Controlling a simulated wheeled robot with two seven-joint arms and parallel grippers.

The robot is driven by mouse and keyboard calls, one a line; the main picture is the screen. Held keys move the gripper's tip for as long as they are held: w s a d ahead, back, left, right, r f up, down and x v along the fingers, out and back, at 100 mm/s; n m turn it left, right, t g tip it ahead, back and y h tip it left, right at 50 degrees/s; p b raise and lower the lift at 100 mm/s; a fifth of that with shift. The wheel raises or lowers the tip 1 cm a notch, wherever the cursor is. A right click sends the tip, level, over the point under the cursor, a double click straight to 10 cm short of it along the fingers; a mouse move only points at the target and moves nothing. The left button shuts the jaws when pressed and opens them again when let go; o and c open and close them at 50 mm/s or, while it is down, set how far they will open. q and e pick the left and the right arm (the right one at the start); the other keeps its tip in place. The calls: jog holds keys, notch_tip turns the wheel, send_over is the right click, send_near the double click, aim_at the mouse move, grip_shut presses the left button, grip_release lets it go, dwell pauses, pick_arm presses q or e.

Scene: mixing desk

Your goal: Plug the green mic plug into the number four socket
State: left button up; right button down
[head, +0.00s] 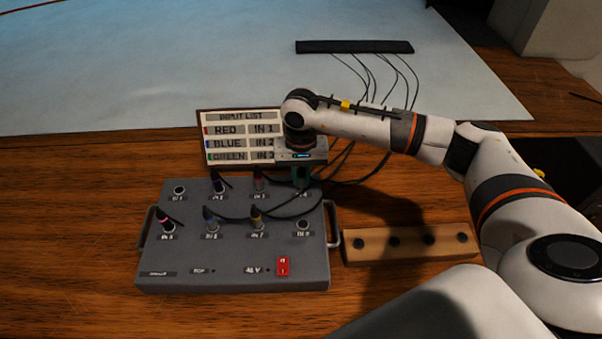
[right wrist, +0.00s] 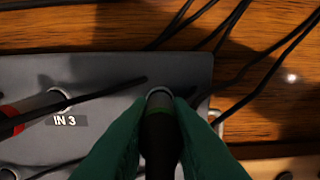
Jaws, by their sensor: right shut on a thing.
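The grey mixing box (head: 185,265) lies on the desk with two rows of sockets. My right gripper (head: 301,178) is over its far right corner, at the number four socket, which the gripper mostly hides. In the right wrist view its green fingers (right wrist: 160,135) are shut on the mic plug (right wrist: 160,150), a dark body with a faint green band. A grey ring (right wrist: 160,91) shows at the plug's far end, over the box top to the right of the IN 3 label. I cannot tell whether the plug is seated. My left gripper is not in view.
Several other plugs stand in the box, including one at IN 3 (head: 258,184). Black cables cross the box and run to a dark bar (head: 355,47). An input list card (head: 240,137) stands behind. A wooden block with holes (head: 410,254) lies to the right.

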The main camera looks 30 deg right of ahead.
jog(key=shift+f, duration=0.15)
jog(key=c, duration=1.3)
grip_release()
jog(key=shift+o, duration=0.2)
notch_tip(320, 180, up, 12)
jog(key=b, duration=0.1)
jog(key=shift+b, duration=0.3)
